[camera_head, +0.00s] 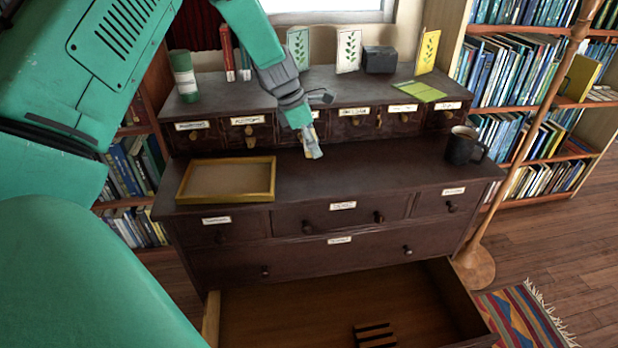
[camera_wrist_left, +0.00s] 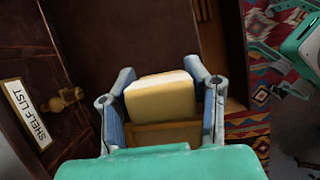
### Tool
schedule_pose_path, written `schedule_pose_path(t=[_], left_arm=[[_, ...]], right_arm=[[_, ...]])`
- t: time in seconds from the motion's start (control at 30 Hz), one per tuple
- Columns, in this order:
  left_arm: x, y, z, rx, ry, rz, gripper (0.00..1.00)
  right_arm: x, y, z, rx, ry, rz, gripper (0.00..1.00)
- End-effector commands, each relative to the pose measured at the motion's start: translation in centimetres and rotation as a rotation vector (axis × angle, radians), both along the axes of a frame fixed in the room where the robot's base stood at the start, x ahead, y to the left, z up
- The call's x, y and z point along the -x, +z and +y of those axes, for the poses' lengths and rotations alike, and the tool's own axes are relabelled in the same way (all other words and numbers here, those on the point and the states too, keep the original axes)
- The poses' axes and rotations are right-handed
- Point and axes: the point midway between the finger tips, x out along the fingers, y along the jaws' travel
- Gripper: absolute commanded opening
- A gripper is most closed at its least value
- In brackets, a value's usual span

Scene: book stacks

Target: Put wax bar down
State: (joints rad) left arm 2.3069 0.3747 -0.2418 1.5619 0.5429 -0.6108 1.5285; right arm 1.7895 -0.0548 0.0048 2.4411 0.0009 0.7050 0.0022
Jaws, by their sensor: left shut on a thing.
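My left gripper (camera_head: 313,153) is over the dark cabinet top (camera_head: 370,168), right of the shallow wooden tray (camera_head: 228,198), with its fingers pointing down. In the left wrist view, the gripper (camera_wrist_left: 163,108) is shut on a pale cream wax bar (camera_wrist_left: 160,97), which sits between the two blue-grey fingers. In the head view the bar is mostly hidden by the fingers, and I cannot tell whether it touches the cabinet top. The tray looks empty.
A dark mug (camera_head: 462,147) stands at the right end of the cabinet top. Small labelled drawers (camera_head: 352,124) line the back, with cards and a dark box (camera_head: 380,59) above. A lower drawer (camera_head: 300,317) is open, with a slatted dark item inside. The cabinet top's middle is clear.

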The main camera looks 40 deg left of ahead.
Motion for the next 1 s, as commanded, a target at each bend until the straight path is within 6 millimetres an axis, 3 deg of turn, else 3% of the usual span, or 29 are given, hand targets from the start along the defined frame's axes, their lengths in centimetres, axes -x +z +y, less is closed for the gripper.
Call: schedule_pose_path(t=[0.17, 0.4, 0.77, 1.0], left_arm=[[-0.4, -0.6, 1.1, 0.004, 0.062, 0.002, 0.2], [-0.3, -5.1, 1.0, 0.006, 0.061, 0.004, 0.2], [-0.3, -9.1, 0.8, 0.001, 0.059, 0.002, 0.2], [-0.3, -9.5, 1.0, 0.004, 0.058, 0.002, 0.2]], right_arm=[[0.0, -0.3, 0.0, 0.0, 0.0, 0.0, 0.4], [0.0, -1.5, 0.0, 0.0, 0.0, 0.0, 0.4], [0.0, -2.6, 0.0, 0.0, 0.0, 0.0, 0.4], [0.0, -2.6, 0.0, 0.0, 0.0, 0.0, 0.4]])
